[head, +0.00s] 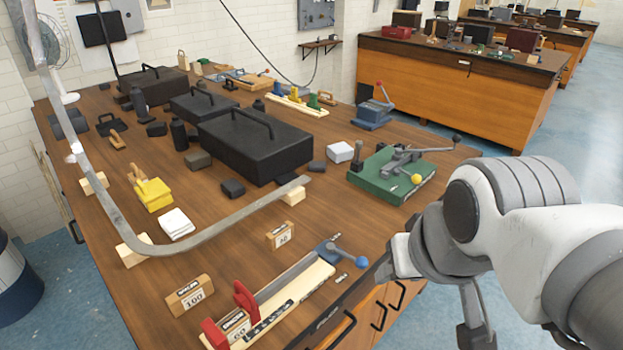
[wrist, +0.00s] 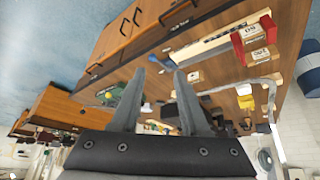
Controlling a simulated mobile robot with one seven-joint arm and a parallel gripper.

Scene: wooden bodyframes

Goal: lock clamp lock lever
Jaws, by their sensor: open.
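Several lever devices stand on the workbench, and I cannot tell for sure which one is the clamp lock. One is a green-based clamp (head: 392,176) with grey metal arms, a yellow ball and a black knob. A blue-based device (head: 374,114) with a red-tipped lever stands farther back. A long wooden clamp fixture (head: 285,302) with red jaws and a blue ball lever (head: 352,258) lies along the front edge; it also shows in the wrist view (wrist: 212,43). My gripper (wrist: 161,78) is open and empty, with its fingers apart, away from the bench front and touching none of these.
A large black toolbox (head: 255,150) and smaller dark cases fill the bench's middle and back. A bent metal bar (head: 205,240) arches over the left side. Numbered wooden blocks (head: 190,296) sit near the front. Drawers with black handles line the bench front.

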